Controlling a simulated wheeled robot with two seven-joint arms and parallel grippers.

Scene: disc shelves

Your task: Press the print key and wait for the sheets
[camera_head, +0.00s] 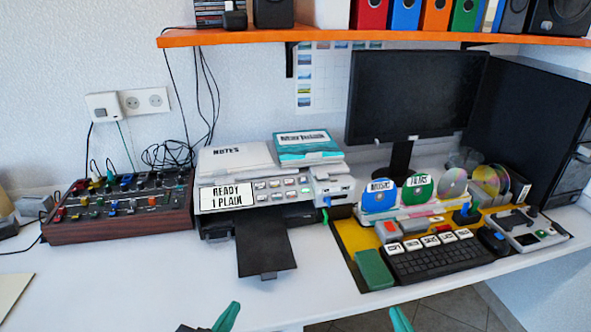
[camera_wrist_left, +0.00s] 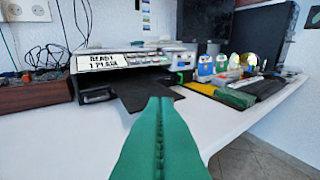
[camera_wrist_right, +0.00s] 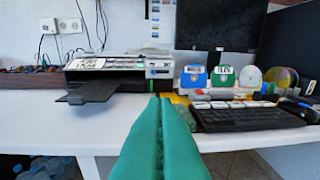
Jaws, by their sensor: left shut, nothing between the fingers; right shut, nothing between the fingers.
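The printer (camera_head: 262,190) stands on the desk against the wall. Its display (camera_head: 230,196) reads "READY" over a second line like "1 PLAIN". Several small keys (camera_head: 277,190) sit beside the display; their labels are too small to read, so I cannot tell which is the print key. The black output tray (camera_head: 265,243) sticks out in front, and no sheet shows on it. My left gripper (camera_head: 228,316) is shut and empty, in front of the tray and apart from it. My right gripper (camera_head: 400,320) is shut and empty near the desk's front edge, before the keyboard.
A black keyboard (camera_head: 440,261) with large white keys lies on a yellow mat (camera_head: 352,240), beside a green block (camera_head: 373,269). Disc holders (camera_head: 410,208) stand behind. A mixer (camera_head: 120,212) is left of the printer. An orange shelf (camera_head: 370,37) hangs above.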

